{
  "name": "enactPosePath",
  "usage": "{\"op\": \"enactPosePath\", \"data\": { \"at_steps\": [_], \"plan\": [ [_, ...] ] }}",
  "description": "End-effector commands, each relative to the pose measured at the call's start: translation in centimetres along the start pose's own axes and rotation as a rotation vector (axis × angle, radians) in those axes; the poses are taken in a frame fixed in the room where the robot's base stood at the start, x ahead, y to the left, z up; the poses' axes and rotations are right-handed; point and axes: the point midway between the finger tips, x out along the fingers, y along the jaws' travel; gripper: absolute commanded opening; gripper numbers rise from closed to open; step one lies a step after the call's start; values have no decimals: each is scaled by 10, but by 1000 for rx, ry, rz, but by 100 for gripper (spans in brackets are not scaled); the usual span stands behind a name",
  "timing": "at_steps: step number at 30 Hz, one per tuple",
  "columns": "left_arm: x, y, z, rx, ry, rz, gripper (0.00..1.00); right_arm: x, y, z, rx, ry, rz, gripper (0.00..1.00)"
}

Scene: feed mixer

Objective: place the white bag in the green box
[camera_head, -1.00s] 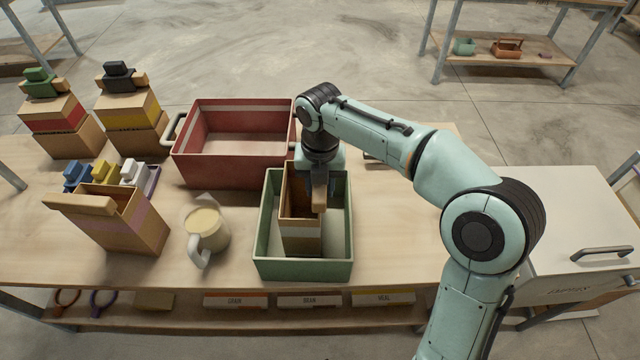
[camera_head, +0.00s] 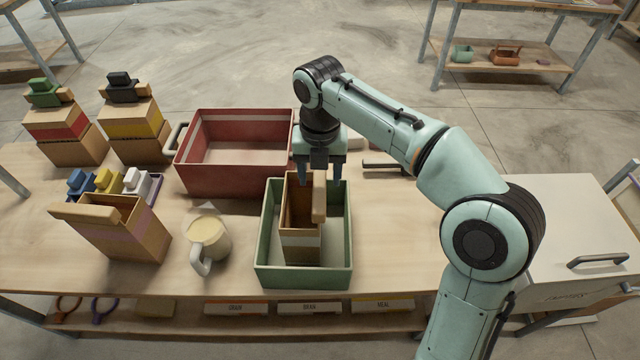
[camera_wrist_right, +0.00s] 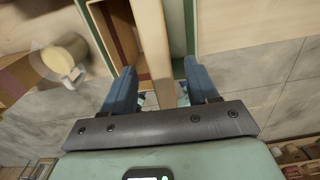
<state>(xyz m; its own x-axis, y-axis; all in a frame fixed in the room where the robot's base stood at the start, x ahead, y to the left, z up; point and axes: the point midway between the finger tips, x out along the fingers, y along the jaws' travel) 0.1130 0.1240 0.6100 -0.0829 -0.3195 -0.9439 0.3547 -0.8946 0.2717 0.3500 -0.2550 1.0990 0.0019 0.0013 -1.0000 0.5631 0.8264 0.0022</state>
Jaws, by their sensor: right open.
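A brown paper bag (camera_head: 300,243) with a pale band, the only bag near white, stands upright inside the green box (camera_head: 303,277). Its open top faces up and a tan strip runs along its right side. My right gripper (camera_head: 319,178) is open above and just behind the bag, its blue fingers spread apart. In the right wrist view the gripper (camera_wrist_right: 160,88) has the bag's tan strip (camera_wrist_right: 152,45) passing between its fingers in the picture; I cannot tell whether they touch it. My left gripper is not in view.
A red crate (camera_head: 236,185) stands behind the green box. A cream jug (camera_head: 209,240) and another open bag (camera_head: 125,232) are to the left. Two closed bags (camera_head: 65,140) (camera_head: 133,130) stand at the back left.

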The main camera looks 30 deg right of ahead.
Motion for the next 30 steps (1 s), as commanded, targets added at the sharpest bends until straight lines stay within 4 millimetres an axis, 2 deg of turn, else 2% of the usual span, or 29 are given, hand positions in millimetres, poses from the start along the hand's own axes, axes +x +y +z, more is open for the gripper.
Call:
{"op": "enactPosePath", "data": {
  "at_steps": [1,3,9,30],
  "plan": [
    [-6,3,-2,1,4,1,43,-14,1,1,0,-3,2,59],
    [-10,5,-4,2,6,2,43,-26,1,1,-1,-2,2,59],
    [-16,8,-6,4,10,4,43,-44,0,0,-1,-1,0,59],
    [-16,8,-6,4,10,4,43,-46,0,0,-1,1,-1,59]
  ]
}}
